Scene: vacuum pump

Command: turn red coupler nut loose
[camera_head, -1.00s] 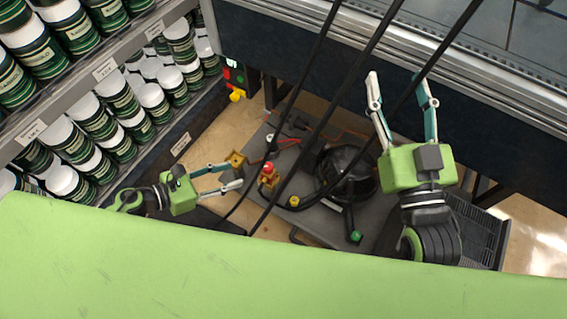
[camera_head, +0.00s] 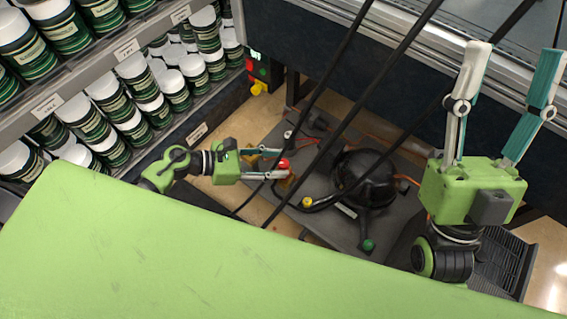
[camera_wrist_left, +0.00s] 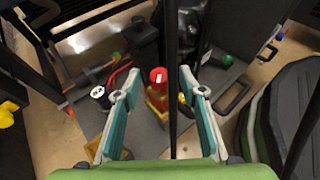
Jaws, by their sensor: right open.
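The red coupler nut (camera_head: 284,163) sits on top of a yellow brass fitting beside the black pump (camera_head: 362,178). My left gripper (camera_head: 283,164) is open, with its fingertips at the nut in the head view. In the left wrist view the red nut (camera_wrist_left: 158,76) appears between the two open fingers (camera_wrist_left: 160,72), with a visible gap on each side. The fitting (camera_wrist_left: 157,98) shows just below it. My right gripper (camera_head: 512,55) is open and empty, raised high at the right.
Shelves of green-and-white jars (camera_head: 130,75) stand at the left. Black cables (camera_head: 345,110) cross in front of the pump's grey plate (camera_head: 320,215). A yellow cap (camera_head: 307,202) and a green knob (camera_head: 368,245) are near the pump.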

